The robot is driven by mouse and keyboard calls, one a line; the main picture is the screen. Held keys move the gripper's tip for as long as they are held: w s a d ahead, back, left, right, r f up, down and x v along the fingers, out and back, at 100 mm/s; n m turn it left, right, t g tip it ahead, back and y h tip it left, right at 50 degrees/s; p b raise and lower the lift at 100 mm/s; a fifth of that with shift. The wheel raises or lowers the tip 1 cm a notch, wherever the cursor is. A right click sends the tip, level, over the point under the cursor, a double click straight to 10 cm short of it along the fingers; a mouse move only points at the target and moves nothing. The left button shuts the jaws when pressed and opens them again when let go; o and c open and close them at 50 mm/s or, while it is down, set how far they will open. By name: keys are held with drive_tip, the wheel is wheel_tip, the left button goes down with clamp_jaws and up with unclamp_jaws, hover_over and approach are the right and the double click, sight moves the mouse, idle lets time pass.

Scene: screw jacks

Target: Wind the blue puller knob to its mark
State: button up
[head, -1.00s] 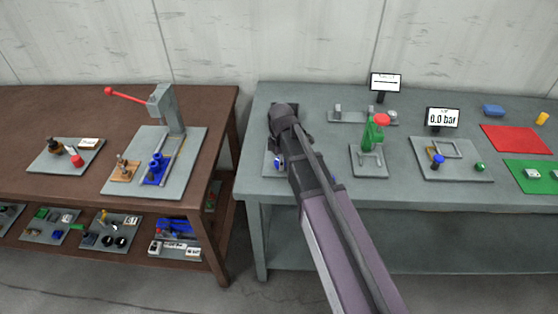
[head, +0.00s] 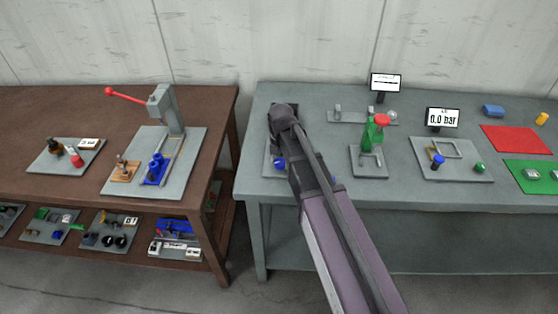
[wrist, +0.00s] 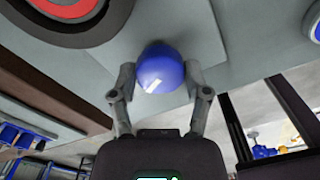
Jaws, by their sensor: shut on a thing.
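The blue puller knob (wrist: 161,70) is a round blue ball with a small white mark on its face, seen large in the wrist view. My gripper (wrist: 160,80) is shut on it, one finger on each side. In the head view the knob (head: 279,163) shows as a small blue spot at the left edge of my arm, over a grey plate (head: 271,172). My arm hides most of this plate and the rest of the puller. I cannot make out the mark that the knob is wound to.
On the same grey table, a green device with a red top (head: 376,130) and a plate with a "0.0 bar" display (head: 442,118) stand to the right. A red mat (head: 515,139) lies further right. A brown bench (head: 215,115) stands left, across a gap.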

drive_tip(key=n, duration=0.3)
drive_tip(key=shift+a+n, duration=0.1)
drive_tip(key=shift+n, duration=0.3)
drive_tip(key=shift+s+n, duration=0.15)
drive_tip(key=shift+n, duration=1.65)
drive_tip(key=o, duration=1.1)
drive_tip(key=shift+o, duration=0.2)
